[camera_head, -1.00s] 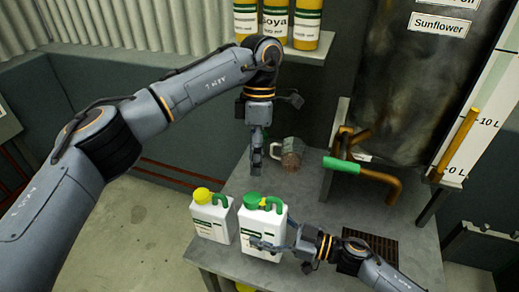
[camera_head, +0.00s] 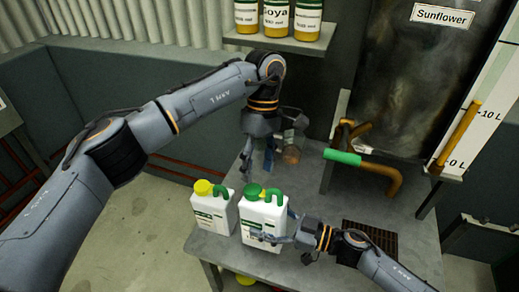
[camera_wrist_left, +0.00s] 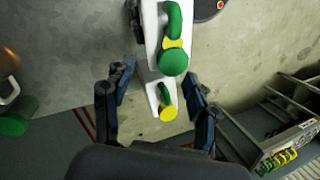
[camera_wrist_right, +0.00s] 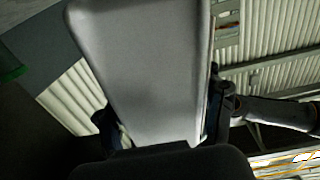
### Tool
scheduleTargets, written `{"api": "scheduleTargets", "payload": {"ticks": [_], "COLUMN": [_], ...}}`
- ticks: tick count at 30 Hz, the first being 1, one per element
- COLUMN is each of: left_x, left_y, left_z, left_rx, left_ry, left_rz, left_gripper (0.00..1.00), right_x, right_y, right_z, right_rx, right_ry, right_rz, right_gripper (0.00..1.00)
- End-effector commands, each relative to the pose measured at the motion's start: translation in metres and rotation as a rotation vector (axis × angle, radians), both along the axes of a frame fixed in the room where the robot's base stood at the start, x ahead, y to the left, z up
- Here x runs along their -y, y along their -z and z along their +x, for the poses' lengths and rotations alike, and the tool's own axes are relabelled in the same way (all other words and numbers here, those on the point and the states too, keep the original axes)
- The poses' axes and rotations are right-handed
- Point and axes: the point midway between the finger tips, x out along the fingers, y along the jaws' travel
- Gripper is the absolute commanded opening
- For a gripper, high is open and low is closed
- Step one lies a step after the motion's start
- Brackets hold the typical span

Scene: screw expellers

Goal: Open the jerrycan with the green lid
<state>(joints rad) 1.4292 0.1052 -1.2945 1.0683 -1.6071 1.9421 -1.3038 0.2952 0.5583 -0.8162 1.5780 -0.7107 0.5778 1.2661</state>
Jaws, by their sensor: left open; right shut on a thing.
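The white jerrycan (camera_head: 265,221) with the green lid (camera_head: 252,191) and a green handle stands on the grey table in the head view. My right gripper (camera_head: 280,236) is shut on its lower body, and in the right wrist view the jerrycan (camera_wrist_right: 145,70) fills the space between the fingers. My left gripper (camera_head: 258,160) is open, pointing down above and behind the lid. In the left wrist view the green lid (camera_wrist_left: 174,62) lies beyond the open fingers, and nothing is between the fingertips. The lid sits on the jerrycan.
A white jerrycan with a yellow lid (camera_head: 203,187) stands close on the left. A copper pipe with a green handle (camera_head: 343,157) sticks out at right. Bottles (camera_head: 277,16) stand on a shelf above.

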Motion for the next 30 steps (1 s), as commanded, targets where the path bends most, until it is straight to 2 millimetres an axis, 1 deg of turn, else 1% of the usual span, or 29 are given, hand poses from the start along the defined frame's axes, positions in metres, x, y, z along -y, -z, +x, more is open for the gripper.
{"api": "scheduleTargets", "payload": {"ticks": [1,3,6,14,15,17,18,20,21,23,24,29,30], "left_x": [0.000,-0.001,-0.001,-0.001,-0.001,-0.001,-0.001,-0.001,-0.001,-0.001,-0.001,-0.001,-0.001], "left_y": [0.006,0.012,0.017,0.019,0.019,0.019,0.019,0.019,0.019,0.019,0.019,0.019,0.019], "left_z": [-0.002,-0.004,-0.005,-0.006,-0.006,-0.006,-0.006,-0.006,-0.006,-0.006,-0.006,-0.006,-0.006], "left_rx": [-0.002,-0.002,0.001,0.001,0.001,0.001,0.001,0.000,0.000,0.000,0.000,0.000,0.000], "left_ry": [0.001,0.001,0.000,-0.001,-0.001,-0.001,-0.001,-0.001,-0.001,-0.001,-0.001,-0.001,-0.001], "left_rz": [0.000,0.000,0.001,0.001,0.001,0.001,0.001,0.000,0.000,0.000,0.000,0.000,0.000], "left_gripper": [0.58,0.58,0.58,0.58,0.56,0.43,0.35,0.23,0.15,0.03,0.00,0.00,0.00], "right_x": [0.000,0.000,0.000,0.000,0.000,0.000,0.000,0.000,0.000,0.000,0.000,0.000,0.000], "right_y": [-0.001,-0.001,-0.001,0.000,0.000,0.000,0.000,0.000,0.000,0.000,0.000,0.000,0.000], "right_z": [0.000,0.000,0.000,0.000,0.000,0.000,0.000,0.000,0.000,0.000,0.000,0.000,0.000], "right_rx": [0.000,0.000,0.000,0.000,0.000,0.000,0.000,0.000,0.000,0.000,0.000,0.000,0.000], "right_ry": [0.000,0.000,0.000,0.000,0.000,0.000,0.000,0.000,0.000,0.000,0.000,0.000,0.000], "right_rz": [0.001,0.001,0.001,0.001,0.001,0.001,0.001,0.001,0.001,0.001,0.001,0.001,0.001], "right_gripper": [0.00,0.00,0.00,0.00,0.00,0.00,0.00,0.00,0.00,0.00,0.00,0.00,0.74]}}
